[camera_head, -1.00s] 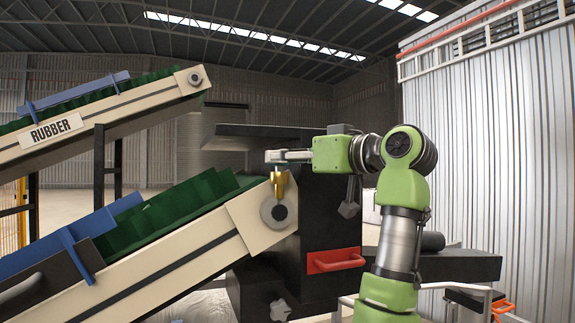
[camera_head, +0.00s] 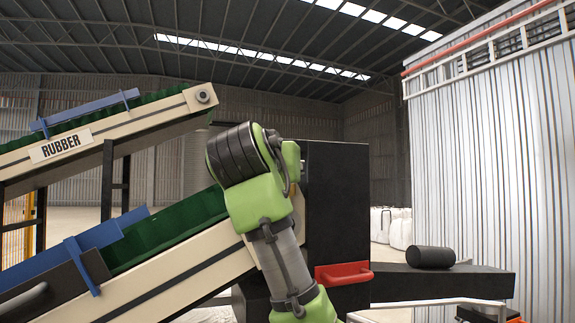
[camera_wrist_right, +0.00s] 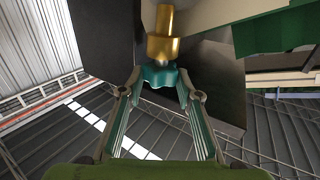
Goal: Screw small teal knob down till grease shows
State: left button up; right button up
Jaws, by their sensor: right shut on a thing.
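The small teal knob (camera_wrist_right: 160,74) shows in the right wrist view, against the end of a brass fitting (camera_wrist_right: 163,38). My right gripper (camera_wrist_right: 162,88) is shut on the knob, with one teal-padded finger on each side of it. In the head view my right arm rises in front of the lower conveyor's upper end and hides the knob, the brass fitting and the right gripper. My left gripper is in neither current view.
The lower cream conveyor (camera_head: 150,297) with a green belt runs up from the left. A black machine housing (camera_head: 337,205) with a red handle (camera_head: 344,273) stands behind my arm. A black roller (camera_head: 430,257) lies right.

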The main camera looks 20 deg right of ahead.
jog(key=shift+w+a+m+g+h+p, duration=0.2)
jog(key=shift+m+g+h+p, duration=0.6)
jog(key=shift+m+g+h, duration=0.4)
jog(key=shift+w+a+m+g+h+p, duration=0.1)
jog(key=shift+a+m+g+h+p, duration=0.1)
jog(key=shift+m+g+h+p, duration=0.95)
jog(key=shift+t+h+b, duration=0.25)
jog(key=shift+h+b, duration=0.05)
jog(key=shift+h, duration=0.05)
jog(key=o, duration=0.8)
jog(key=shift+o, duration=0.2)
jog(key=shift+n, duration=0.25)
